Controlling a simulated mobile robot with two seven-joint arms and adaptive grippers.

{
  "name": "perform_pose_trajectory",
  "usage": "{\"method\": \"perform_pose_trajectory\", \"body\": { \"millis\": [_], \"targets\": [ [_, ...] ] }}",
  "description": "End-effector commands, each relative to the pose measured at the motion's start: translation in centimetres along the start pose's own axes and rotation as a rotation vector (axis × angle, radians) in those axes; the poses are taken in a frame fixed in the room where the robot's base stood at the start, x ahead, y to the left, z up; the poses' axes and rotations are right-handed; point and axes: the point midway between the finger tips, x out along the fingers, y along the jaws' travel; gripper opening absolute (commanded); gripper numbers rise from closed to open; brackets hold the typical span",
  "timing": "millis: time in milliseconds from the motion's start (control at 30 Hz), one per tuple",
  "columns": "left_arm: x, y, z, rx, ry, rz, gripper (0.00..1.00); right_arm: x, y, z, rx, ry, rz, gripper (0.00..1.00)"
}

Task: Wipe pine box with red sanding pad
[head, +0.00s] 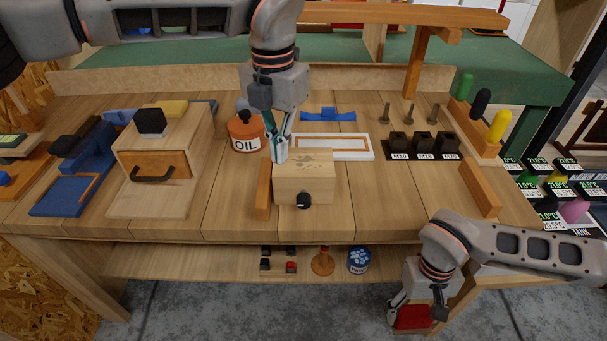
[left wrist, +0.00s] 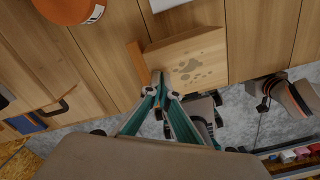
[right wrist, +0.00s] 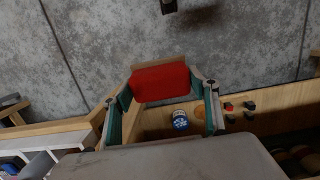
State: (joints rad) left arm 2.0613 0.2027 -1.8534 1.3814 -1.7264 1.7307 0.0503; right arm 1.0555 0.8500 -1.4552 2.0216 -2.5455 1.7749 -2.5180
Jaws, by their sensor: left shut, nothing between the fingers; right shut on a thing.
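The pine box (head: 308,186) sits on the plank bench, with dark smudges on its top and a black knob on its front. It also shows in the left wrist view (left wrist: 205,48). My left gripper (head: 279,157) is shut and empty at the box's back left edge; whether it touches the box I cannot tell. The red sanding pad (head: 412,317) is in my right gripper (head: 415,313), low in front of the bench and below its top. In the right wrist view the red pad (right wrist: 162,82) spans between the fingers, with a tan strip along one edge.
An orange wooden strip (head: 264,190) stands just left of the box, and another (head: 480,185) stands farther right. The OIL can (head: 245,132), a white framed tray (head: 360,148) and dark labelled blocks (head: 423,156) stand behind. The bench between box and right strip is clear.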

Motion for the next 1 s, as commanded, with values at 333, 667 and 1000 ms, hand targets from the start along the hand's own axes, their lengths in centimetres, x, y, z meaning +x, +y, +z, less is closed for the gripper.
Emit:
{"method": "perform_pose_trajectory", "body": {
  "millis": [333, 667, 1000],
  "targets": [
    [-0.1, 0.0, 0.0, -0.001, -0.001, 0.001, 0.0, -0.4, 0.0, -0.1, 0.0, 0.005, 0.0, 0.42],
    [-2.1, 0.0, 0.0, -0.001, -0.002, 0.002, 0.0, -2.8, 0.0, -0.5, 0.0, 0.034, 0.0, 0.42],
    [-4.1, 0.0, 0.0, -0.001, -0.002, 0.002, 0.0, -5.2, 0.0, -0.8, 0.0, 0.061, 0.0, 0.42]
  ]
}}
